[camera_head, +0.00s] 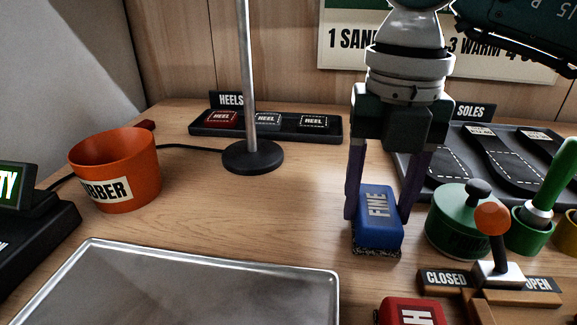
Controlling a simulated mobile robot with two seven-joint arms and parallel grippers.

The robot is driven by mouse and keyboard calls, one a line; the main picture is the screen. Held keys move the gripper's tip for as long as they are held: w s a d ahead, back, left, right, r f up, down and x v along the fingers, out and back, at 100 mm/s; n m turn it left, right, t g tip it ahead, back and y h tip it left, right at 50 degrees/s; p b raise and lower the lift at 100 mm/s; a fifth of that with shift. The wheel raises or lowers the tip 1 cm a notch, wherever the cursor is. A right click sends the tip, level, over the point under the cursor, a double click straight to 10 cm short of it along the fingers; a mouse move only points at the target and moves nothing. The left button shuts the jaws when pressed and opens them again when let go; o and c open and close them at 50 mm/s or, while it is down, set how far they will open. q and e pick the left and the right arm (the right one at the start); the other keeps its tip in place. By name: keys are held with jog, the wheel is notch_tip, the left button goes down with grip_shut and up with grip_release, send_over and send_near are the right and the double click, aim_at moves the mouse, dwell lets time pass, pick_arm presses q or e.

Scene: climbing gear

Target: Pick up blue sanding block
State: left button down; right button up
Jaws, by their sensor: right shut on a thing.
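The blue sanding block (378,222), marked FINE, has a dark gritty underside and is right of the table's middle. My right gripper (378,210) comes down from above with one finger on each side of the block, shut on it. The block is upright; I cannot tell whether its underside touches the table. My left gripper is not in view.
A green lidded tin (452,232) stands close right of the block, beside a lever with an orange knob (492,218). A red block (410,311) is in front. A metal tray (190,285), an orange RUBBER bucket (115,170) and a pole base (252,157) lie left.

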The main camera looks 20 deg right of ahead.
aim_at(377, 204)
jog(key=shift+c, duration=1)
jog(key=shift+r, duration=0.15)
notch_tip(377, 204, up, 20)
jog(key=p, duration=0.4)
jog(key=shift+p, duration=0.35)
